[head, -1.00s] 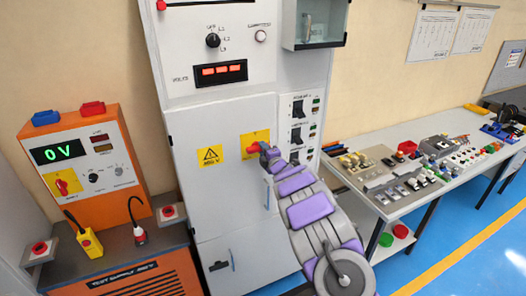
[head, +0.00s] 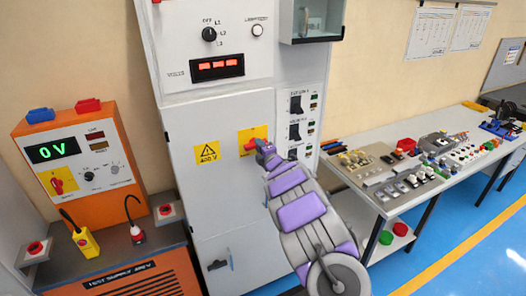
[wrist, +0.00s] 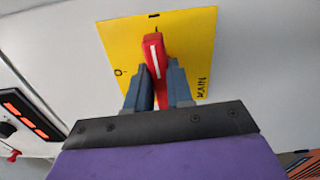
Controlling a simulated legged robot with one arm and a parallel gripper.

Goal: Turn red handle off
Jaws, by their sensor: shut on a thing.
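The red handle (wrist: 153,55) sits on a yellow plate (wrist: 186,30) on the grey cabinet door. In the wrist view the handle lies between the two fingers of my gripper (wrist: 160,85), with its white line pointing close to the mark at the plate's top. A "0" shows at the plate's left and "MAIN" at its right. In the head view the red handle (head: 250,146) shows at the tip of my gripper (head: 262,148), partly hidden by it. My gripper is shut on the handle.
A yellow warning sign (head: 207,153) is left of the handle on the cabinet door (head: 215,120). An orange test supply (head: 105,130) reading 0 V stands at the left. A bench (head: 345,150) with electrical parts stands at the right.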

